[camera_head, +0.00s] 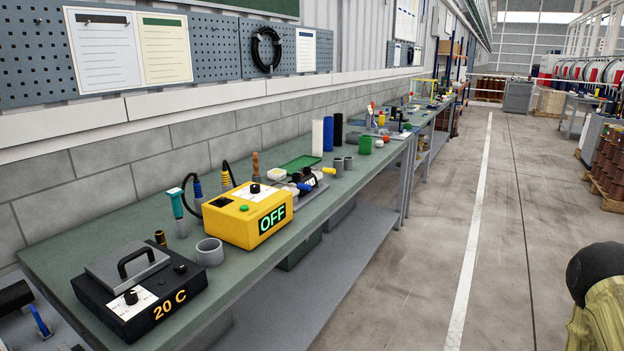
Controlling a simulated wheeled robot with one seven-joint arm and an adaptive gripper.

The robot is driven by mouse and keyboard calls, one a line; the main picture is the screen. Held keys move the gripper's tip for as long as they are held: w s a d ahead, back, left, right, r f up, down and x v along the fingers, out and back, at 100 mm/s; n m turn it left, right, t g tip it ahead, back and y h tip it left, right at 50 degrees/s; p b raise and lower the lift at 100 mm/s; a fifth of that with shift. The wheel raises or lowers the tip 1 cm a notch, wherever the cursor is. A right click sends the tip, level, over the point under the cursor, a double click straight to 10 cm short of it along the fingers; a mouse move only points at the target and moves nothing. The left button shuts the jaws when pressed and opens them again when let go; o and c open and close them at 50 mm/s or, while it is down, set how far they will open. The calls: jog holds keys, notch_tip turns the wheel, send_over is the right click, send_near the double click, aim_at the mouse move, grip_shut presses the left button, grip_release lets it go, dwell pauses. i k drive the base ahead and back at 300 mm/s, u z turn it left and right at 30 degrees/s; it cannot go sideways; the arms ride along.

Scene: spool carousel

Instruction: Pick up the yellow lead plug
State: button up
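Two small yellow pieces could be the yellow lead plug. One is a yellow ribbed piece (227,179) with a black end, upright behind the yellow box marked OFF (243,217). The other is a yellow tip (328,171) at the right of a small black device (308,178) farther along the bench. I cannot tell which of them is the plug. A black lead loops up beside the yellow box. My gripper does not show clearly in this view.
The green bench (90,225) runs along the wall. A black hotplate marked 20 C (140,290), a grey ring (209,251) and a teal-topped tool (177,205) stand near the yellow box. A dark rounded object (595,272) is at lower right. The aisle floor (400,290) is clear.

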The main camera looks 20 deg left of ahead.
aim_at(225, 173)
jog(key=z, duration=0.65)
jog(key=i, duration=2.5)
jog(key=u, duration=3.8)
